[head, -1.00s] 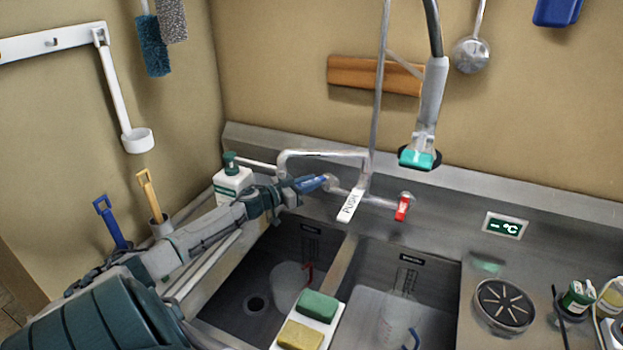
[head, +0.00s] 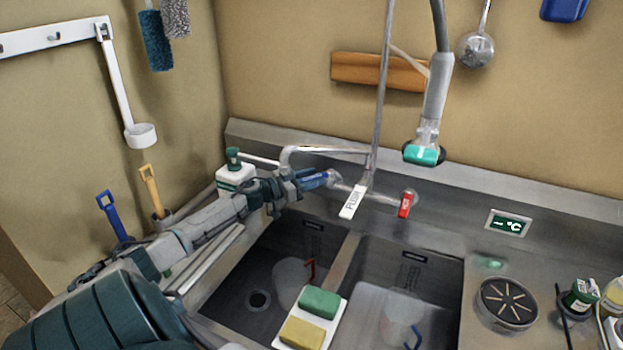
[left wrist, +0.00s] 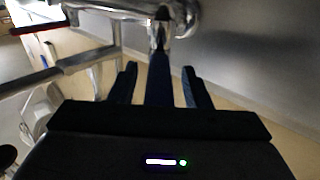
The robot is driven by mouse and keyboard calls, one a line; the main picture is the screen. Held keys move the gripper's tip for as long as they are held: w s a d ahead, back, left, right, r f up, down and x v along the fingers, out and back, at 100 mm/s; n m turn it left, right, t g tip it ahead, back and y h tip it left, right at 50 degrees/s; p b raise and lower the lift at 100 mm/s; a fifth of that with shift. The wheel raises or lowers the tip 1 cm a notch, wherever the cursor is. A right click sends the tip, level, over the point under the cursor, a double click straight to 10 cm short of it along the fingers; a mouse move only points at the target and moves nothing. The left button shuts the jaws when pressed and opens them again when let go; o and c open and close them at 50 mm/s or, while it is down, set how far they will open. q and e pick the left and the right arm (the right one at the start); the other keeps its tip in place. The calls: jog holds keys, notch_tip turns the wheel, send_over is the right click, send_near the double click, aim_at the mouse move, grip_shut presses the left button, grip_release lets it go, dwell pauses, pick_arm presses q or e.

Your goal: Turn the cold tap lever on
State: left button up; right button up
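The blue cold tap lever (head: 315,180) sticks out to the left from the tap body on the back wall of the sink. My left gripper (head: 299,181) is at this lever, reaching in from the left. In the left wrist view the two dark fingers of my left gripper (left wrist: 158,88) stand apart, one on each side of the blue lever (left wrist: 158,75). Gaps show between the lever and both fingers. The red lever (head: 405,204) hangs down on the right side of the tap. My right gripper is not in view.
A spout (head: 325,151) arches behind my left gripper, and a white PUSH tag (head: 353,202) hangs beside it. A soap bottle (head: 235,176) stands behind my arm. A hose sprayer (head: 424,152) hangs at right. Sponges on a white tray (head: 331,329) lie between two basins.

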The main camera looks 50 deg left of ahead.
pick_arm(q)
jog(key=shift+f+b+v, duration=0.2)
jog(key=shift+b+v, duration=0.1)
jog(key=shift+v, duration=0.55)
jog(key=p+v, duration=0.2)
jog(key=v, duration=0.7)
jog(key=shift+s+r, duration=0.1)
jog(key=shift+r, duration=0.05)
